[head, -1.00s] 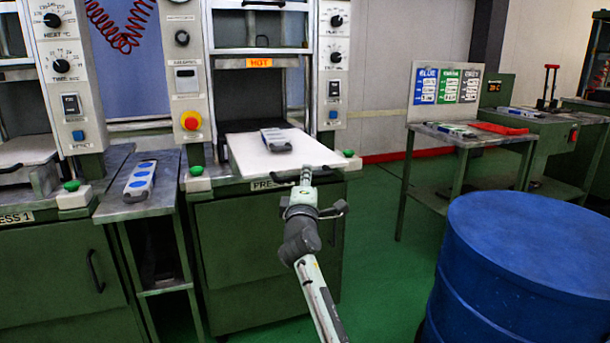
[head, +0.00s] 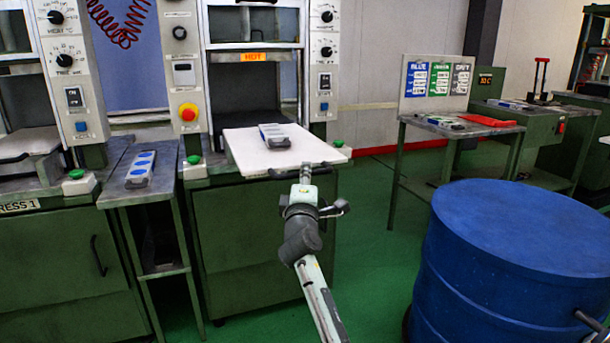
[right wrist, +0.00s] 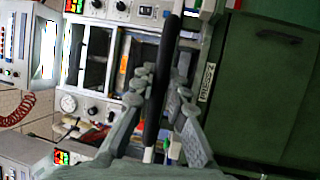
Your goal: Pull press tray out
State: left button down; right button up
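The press tray (head: 252,152) is a pale flat plate sticking out of the front of the middle press (head: 250,90). A grey mould with blue cavities (head: 274,136) lies on it. The tray's dark handle (head: 283,172) runs along its front edge. My right gripper (head: 305,173) is at this handle. In the right wrist view the black handle bar (right wrist: 165,75) passes between my two fingers (right wrist: 165,85), which look closed against it from both sides.
A side table (head: 170,192) with another mould (head: 141,168) stands left of the press. A large blue drum (head: 510,240) stands at the right front. A bench (head: 450,128) with a colour-label board (head: 437,80) is behind it. Green floor between press and drum is clear.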

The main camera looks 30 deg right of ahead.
jog(key=o, duration=0.4)
jog(key=shift+s, duration=0.1)
jog(key=v, duration=0.7)
jog(key=shift+s+a, duration=0.2)
jog(key=shift+f, duration=0.1)
jog(key=s+a+f+m+g+y, duration=0.1)
jog(key=s+f+m+g+y, duration=0.2)
jog(key=f, duration=1)
jog(key=s+a+f+m+g+y, duration=0.1)
jog(key=s+a+f+g+y, duration=0.2)
jog(key=f, duration=1)
jog(key=s+a+f+m+g+y, duration=0.2)
jog(key=s+a+f+g, duration=0.1)
jog(key=s+f, duration=0.7)
jog(key=s+a+f+m+g+y, duration=0.2)
jog(key=s+a+f+g, duration=0.1)
jog(key=s+f, duration=0.8)
jog(key=s+g, duration=0.1)
jog(key=s, duration=0.2)
jog(key=shift+s+a+f+y, duration=0.15)
jog(key=shift+a+f+y, duration=0.15)
jog(key=shift+f, duration=0.05)
